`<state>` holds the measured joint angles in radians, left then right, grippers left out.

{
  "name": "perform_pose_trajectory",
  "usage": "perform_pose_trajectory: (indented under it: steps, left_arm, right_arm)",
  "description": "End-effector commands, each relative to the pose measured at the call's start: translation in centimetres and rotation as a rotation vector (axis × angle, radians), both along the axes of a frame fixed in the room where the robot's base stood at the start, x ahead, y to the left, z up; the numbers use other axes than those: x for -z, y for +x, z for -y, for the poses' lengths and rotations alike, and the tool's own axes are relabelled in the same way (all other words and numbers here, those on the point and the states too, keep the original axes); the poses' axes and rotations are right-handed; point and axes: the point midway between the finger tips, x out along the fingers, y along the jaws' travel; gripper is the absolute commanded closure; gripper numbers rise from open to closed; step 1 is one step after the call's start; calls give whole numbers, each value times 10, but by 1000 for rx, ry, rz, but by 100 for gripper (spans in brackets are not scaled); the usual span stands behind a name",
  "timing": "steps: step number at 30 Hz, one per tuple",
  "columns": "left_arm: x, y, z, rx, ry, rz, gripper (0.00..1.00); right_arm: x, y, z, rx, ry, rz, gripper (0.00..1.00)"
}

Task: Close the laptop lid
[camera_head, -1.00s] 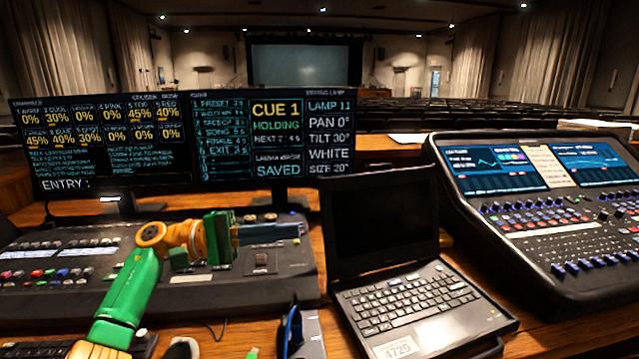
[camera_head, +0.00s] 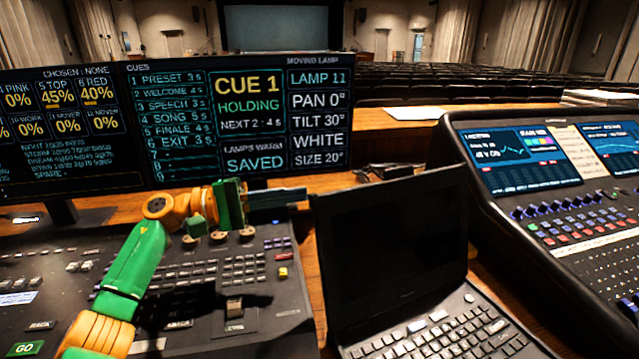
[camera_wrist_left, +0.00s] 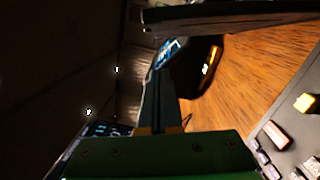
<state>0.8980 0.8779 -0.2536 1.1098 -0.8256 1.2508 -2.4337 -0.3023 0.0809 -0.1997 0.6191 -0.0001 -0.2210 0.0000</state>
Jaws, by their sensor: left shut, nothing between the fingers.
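The black laptop stands open on the desk, its lid (camera_head: 395,245) upright and leaning back with a dark screen. Its keyboard (camera_head: 445,335) shows at the bottom of the head view, cut off by the frame. My left gripper (camera_head: 303,194) is shut and empty. Its fingertips are just left of the lid's top left corner in the picture, at about that height; I cannot tell whether they touch. In the left wrist view the shut fingers (camera_wrist_left: 160,105) point up the frame, and a dark bar, perhaps the lid edge, crosses the top. My right gripper is not in view.
A control desk (camera_head: 260,320) lies under my left arm, with a wide cue monitor (camera_head: 180,120) behind it. A mixing console (camera_head: 570,200) stands to the right of the laptop. Bare wood and a paper (camera_head: 415,113) lie behind the lid.

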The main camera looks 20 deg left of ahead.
Motion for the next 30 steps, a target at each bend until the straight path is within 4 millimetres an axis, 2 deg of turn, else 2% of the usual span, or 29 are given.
perform_pose_trajectory:
  steps: [1,5,12,30]
  left_arm:
    - [-7,5,10,5,-2,0,100]
    - [-10,19,34,4,-2,1,100]
    - [-16,-4,54,-1,3,1,100]
    - [-16,-10,60,1,16,18,100]
  right_arm:
    - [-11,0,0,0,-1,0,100]
    - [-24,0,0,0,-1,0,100]
    - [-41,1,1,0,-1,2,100]
    - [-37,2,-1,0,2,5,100]
